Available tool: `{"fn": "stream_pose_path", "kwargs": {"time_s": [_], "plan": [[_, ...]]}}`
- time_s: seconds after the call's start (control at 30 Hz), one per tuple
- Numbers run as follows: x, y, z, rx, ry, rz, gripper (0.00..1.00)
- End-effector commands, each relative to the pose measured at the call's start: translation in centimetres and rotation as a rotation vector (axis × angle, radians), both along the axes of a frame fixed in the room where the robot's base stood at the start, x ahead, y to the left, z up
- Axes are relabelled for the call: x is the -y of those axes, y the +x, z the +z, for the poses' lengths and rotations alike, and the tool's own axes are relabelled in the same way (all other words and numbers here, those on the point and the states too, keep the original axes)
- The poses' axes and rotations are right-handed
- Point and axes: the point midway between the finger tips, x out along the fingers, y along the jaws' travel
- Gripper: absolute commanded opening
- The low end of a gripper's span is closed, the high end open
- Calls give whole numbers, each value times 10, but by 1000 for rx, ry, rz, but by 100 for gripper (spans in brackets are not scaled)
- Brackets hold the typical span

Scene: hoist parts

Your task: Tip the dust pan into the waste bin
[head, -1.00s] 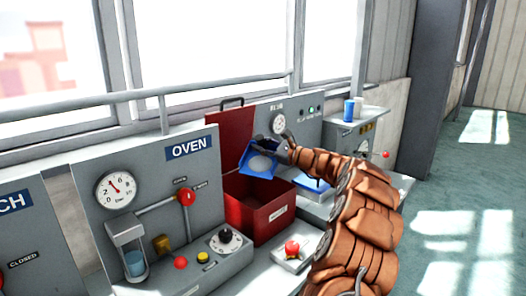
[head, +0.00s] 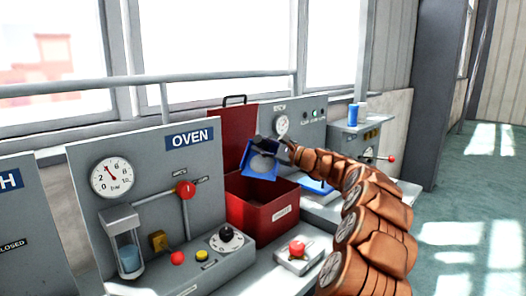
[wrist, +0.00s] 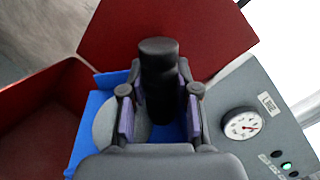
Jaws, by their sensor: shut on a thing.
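The dust pan (head: 261,166) is blue with a pale grey patch of dust on it. My gripper (head: 268,145) is shut on its black handle (wrist: 158,75), which stands between the two fingers in the wrist view. The pan is tilted, with its dusty face towards the head camera, and is held above the waste bin. The waste bin (head: 266,217) is a red box with its lid (head: 233,132) raised at the back. The wrist view shows the pale dust (wrist: 108,125) partly hidden behind a finger, with the red bin wall (wrist: 40,95) to the left.
The grey oven panel (head: 140,180) with gauge and red knob stands left of the bin. A small box with a red button (head: 297,248) sits in front. A blue tray-like item (head: 316,186) lies right of the bin. A blue cup (head: 353,114) stands farther back.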

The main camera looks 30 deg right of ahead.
Motion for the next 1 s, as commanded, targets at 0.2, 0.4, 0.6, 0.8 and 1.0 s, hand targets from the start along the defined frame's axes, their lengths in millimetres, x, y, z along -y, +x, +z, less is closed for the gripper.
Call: {"fn": "stream_pose_path", "kwargs": {"time_s": [0.2, 0.4, 0.6, 0.8, 1.0], "plan": [[-5, -4, -3, 36, -54, 0, 0], [-11, -7, -2, 69, -104, 1, 0], [-15, -10, -2, 98, -154, 1, 0], [-19, -12, -1, 120, -188, 0, 0], [-20, -13, 0, 129, -203, -1, 0]]}}
